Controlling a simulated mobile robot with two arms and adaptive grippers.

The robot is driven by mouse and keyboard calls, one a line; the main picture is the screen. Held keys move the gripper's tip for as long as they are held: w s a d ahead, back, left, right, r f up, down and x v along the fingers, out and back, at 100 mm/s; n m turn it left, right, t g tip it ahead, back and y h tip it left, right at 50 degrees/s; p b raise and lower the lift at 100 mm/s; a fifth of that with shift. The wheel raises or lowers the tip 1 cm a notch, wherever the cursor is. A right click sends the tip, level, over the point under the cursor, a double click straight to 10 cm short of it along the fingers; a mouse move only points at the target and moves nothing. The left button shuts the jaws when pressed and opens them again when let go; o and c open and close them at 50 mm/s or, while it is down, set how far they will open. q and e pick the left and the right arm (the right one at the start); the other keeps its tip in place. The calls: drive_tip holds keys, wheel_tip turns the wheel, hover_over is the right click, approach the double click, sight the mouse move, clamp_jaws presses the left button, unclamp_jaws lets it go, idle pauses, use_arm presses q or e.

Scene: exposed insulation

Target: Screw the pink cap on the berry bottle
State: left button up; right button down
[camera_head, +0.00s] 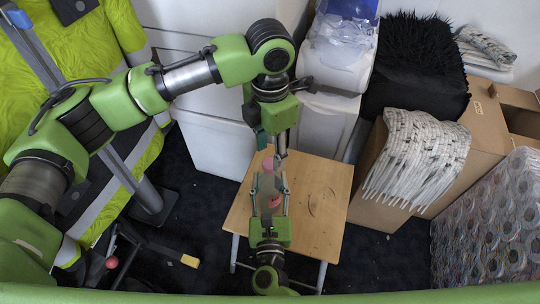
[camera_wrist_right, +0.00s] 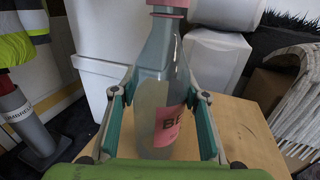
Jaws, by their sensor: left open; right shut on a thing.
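The berry bottle (camera_wrist_right: 155,90) is clear grey with a pink label reading "BE" and stands upright in the right wrist view. The pink cap (camera_wrist_right: 168,4) sits at the top of its neck, partly cut off by the frame, so I cannot tell how tightly it is seated. My right gripper (camera_wrist_right: 160,95) is shut on the bottle, with a finger on each side. In the head view the cap (camera_head: 267,163) shows beyond my right gripper (camera_head: 269,184). My left gripper (camera_head: 271,146) is open, pointing down, close to the cap; I cannot tell whether it touches.
The wooden table (camera_head: 322,195) is under the bottle, with bare room to its right. A white cabinet (camera_head: 212,145) and white containers (camera_head: 325,120) stand behind. Cardboard boxes (camera_head: 478,150) with a fringed white mat (camera_head: 420,150) are at right.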

use_arm(q)
drive_tip(key=shift+r, duration=0.65)
drive_tip(key=shift+c, duration=0.4)
